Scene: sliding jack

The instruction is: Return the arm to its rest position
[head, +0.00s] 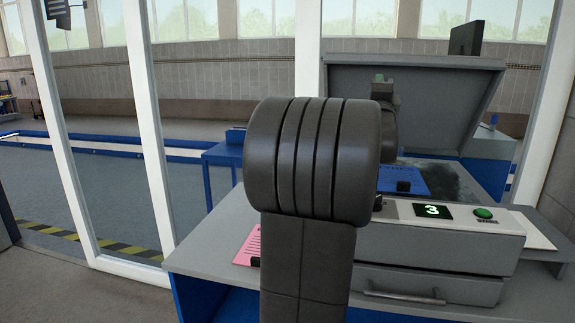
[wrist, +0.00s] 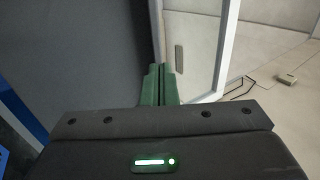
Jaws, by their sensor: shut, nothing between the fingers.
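My arm (head: 312,160) rises through the middle of the head view, with a thick dark joint at the top of its upright link. A further part of my arm shows behind that joint, in front of the raised grey lid. The fingers of my gripper (wrist: 160,70) show in the wrist view as two green strips side by side. They are shut together with nothing between them. They point past a dark grey surface on the left and a white frame on the right. My arm hides part of the machine behind it.
A grey machine (head: 438,246) with its lid (head: 430,100) raised has a lit "3" display (head: 433,211), a green button (head: 484,213) and a drawer handle (head: 402,297). A pink sheet (head: 247,247) lies left of my arm. White window posts (head: 147,130) stand at the left.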

